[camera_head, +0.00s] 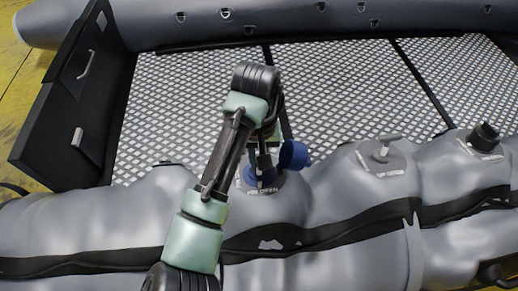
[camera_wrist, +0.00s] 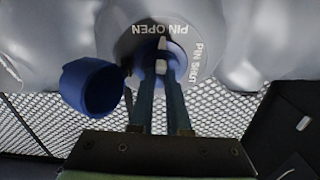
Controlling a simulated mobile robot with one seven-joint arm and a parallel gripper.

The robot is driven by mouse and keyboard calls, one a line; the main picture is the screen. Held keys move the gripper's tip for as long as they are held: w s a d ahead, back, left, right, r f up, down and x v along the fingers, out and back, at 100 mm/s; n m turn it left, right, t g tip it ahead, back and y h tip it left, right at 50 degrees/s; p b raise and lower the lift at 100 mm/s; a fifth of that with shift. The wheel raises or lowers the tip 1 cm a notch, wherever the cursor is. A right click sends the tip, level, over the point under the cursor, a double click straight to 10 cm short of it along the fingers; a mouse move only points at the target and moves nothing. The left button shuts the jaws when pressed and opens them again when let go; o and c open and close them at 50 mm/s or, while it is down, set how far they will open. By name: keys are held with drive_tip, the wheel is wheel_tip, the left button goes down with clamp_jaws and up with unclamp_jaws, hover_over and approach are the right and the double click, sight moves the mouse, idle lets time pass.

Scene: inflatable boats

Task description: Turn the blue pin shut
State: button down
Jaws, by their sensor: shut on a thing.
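The blue valve (camera_head: 262,178) sits on the grey inflatable tube, with a "PIN OPEN" label on its near side. In the wrist view the valve (camera_wrist: 150,51) shows between the fingers, with "PIN OPEN" and "PIN SHUT" printed upside down on the ring around it. Its blue cap (camera_head: 294,154) hangs open beside it; the cap also shows at left in the wrist view (camera_wrist: 92,88). My gripper (camera_head: 263,163) reaches down into the valve. In the wrist view its fingertips (camera_wrist: 162,62) are shut on the pin, which they mostly hide. The pin's exact angle is unclear.
The patterned metal floor (camera_head: 190,100) lies behind. A black board (camera_head: 75,95) with handles stands at left.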

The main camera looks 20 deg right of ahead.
drive_tip(key=r+p, duration=0.1)
drive_tip(key=p, duration=0.2)
drive_tip(key=shift+m, duration=0.4)
drive_tip(key=shift+p, duration=0.85)
drive_tip(key=m+p, duration=0.1)
drive_tip(key=p, duration=0.1)
drive_tip(key=m+p, duration=0.1)
drive_tip(key=p, duration=0.1)
drive_tip(key=shift+a+f+h, duration=0.1)
drive_tip(key=shift+f+h, duration=0.15)
drive_tip(key=shift+h, duration=0.05)
drive_tip(key=shift+m+g+p, duration=0.3)
drive_tip(key=shift+m+p, duration=0.6)
drive_tip(key=shift+p, duration=0.2)
drive_tip(key=shift+w+f+m+p, duration=0.15)
drive_tip(key=shift+m+p, duration=0.25)
drive_tip(key=shift+m, duration=0.5)
drive_tip(key=m, duration=0.2)
drive_tip(key=m+g, duration=0.1)
drive_tip(key=m, duration=0.2)
drive_tip(key=shift+w+a+f+h, duration=0.1)
drive_tip(key=shift+w+f+h, duration=0.1)
drive_tip(key=shift+h, duration=0.2)
drive_tip(key=m+g+b, duration=0.1)
drive_tip(key=m+b, duration=0.1)
drive_tip(key=m, duration=0.3)
drive_tip(key=shift+w, duration=0.15)
drive_tip(key=shift+m, duration=0.3)
drive_tip(key=shift+r, duration=0.1)
